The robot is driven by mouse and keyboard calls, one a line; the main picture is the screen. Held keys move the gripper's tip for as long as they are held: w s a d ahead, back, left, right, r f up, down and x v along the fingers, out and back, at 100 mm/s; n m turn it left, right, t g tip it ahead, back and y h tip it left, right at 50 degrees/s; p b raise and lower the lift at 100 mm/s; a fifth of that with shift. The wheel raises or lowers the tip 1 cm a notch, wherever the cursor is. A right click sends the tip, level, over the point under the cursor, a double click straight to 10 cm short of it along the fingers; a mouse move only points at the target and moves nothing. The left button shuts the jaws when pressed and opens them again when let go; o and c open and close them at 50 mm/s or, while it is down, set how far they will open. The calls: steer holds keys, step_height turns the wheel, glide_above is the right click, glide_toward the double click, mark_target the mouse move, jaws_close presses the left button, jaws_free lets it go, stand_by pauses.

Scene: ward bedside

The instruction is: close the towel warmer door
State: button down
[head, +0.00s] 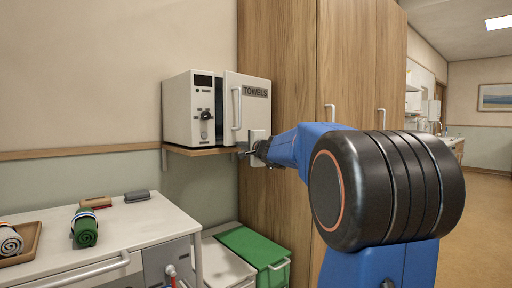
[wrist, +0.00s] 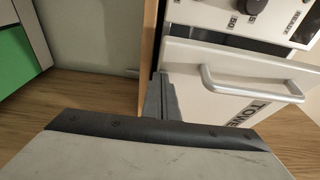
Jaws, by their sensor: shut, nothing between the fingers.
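The towel warmer (head: 179,108) is a white box with a control panel, standing on a wooden wall shelf. Its white door (head: 258,115), marked TOWELS, stands ajar, with a dark gap between it and the control panel side. The door's handle (head: 237,108) is on its left part; the door (wrist: 215,60) and handle also show in the wrist view. My gripper (head: 243,153) is shut and empty, low by the door's bottom edge. In the wrist view my fingertips (wrist: 160,97) are beside the door's lower corner; I cannot tell if they touch it.
The wooden shelf (head: 200,151) is under the warmer. A tall wooden wardrobe (head: 290,50) stands close on the right. Below left, a white table (head: 135,225) holds rolled towels and a tray. A green-lidded bin (head: 250,243) stands below. Open floor lies far right.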

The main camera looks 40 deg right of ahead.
mark_target(234, 144)
steer(key=shift+w+a, duration=0.3)
steer(key=shift+w, duration=0.4)
steer(key=shift+w+a, duration=0.25)
steer(key=shift+w, duration=0.45)
steer(key=shift+w+a, duration=0.3)
steer(key=shift+w, duration=0.4)
